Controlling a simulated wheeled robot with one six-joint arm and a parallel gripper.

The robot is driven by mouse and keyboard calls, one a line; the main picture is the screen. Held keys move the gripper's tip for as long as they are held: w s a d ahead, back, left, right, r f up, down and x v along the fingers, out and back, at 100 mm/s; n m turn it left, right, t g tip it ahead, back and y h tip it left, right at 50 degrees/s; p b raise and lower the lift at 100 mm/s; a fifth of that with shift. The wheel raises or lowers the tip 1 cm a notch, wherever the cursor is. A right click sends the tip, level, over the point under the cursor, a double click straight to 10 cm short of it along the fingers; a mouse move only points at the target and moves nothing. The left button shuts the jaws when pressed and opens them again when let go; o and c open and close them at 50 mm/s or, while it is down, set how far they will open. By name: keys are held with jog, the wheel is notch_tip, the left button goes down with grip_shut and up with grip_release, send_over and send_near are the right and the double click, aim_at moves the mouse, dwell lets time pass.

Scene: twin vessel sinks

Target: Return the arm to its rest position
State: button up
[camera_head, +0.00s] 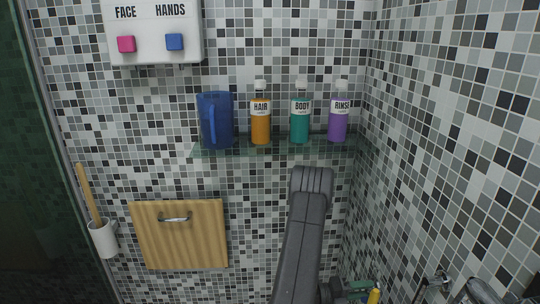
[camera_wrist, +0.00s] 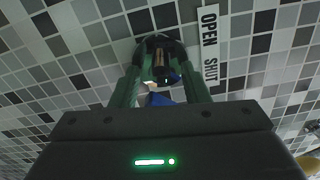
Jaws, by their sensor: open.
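My arm reaches down through the lower middle of the head view. Green parts at its lower end, near the bottom edge, appear to be my gripper (camera_head: 357,288), partly cut off and blurred. In the wrist view the two green fingers of my gripper (camera_wrist: 163,75) stand apart. A dark rounded fitting (camera_wrist: 160,45) shows between and beyond the fingertips, with a small blue part (camera_wrist: 158,99) nearer. I cannot tell whether the fingers touch either. A white label (camera_wrist: 209,45) reading OPEN and SHUT is on the tiled wall beside the right finger.
A glass shelf (camera_head: 175,148) holds a blue jug (camera_head: 216,120) and orange (camera_head: 261,122), teal (camera_head: 300,122) and purple (camera_head: 339,122) bottles. A wooden panel (camera_head: 180,245) hangs below. A white cup (camera_head: 103,240) holds a wooden handle. Metal fittings (camera_head: 435,283) and a yellow piece (camera_head: 374,296) are lower right.

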jog(key=shift+a, duration=0.1)
dwell(0.3)
jog(key=s+a, duration=0.1)
jog(key=a, duration=1.3)
jog(key=d, duration=1.4)
jog(key=shift+w, duration=0.4)
jog(key=shift+w+d+f+b, duration=0.1)
jog(key=shift+d+f+b, duration=0.05)
jog(key=shift+d+b, duration=0.15)
jog(key=shift+a+m+b, duration=0.15)
jog(key=shift+m+b, duration=0.6)
jog(key=shift+m, duration=0.25)
jog(key=m+b, duration=0.4)
jog(key=shift+f+m, duration=0.1)
jog(key=shift+m, duration=0.2)
jog(key=shift+m+b, duration=0.85)
jog(key=shift+m, duration=0.25)
jog(key=shift+r+m, duration=0.2)
jog(key=shift+m, duration=0.2)
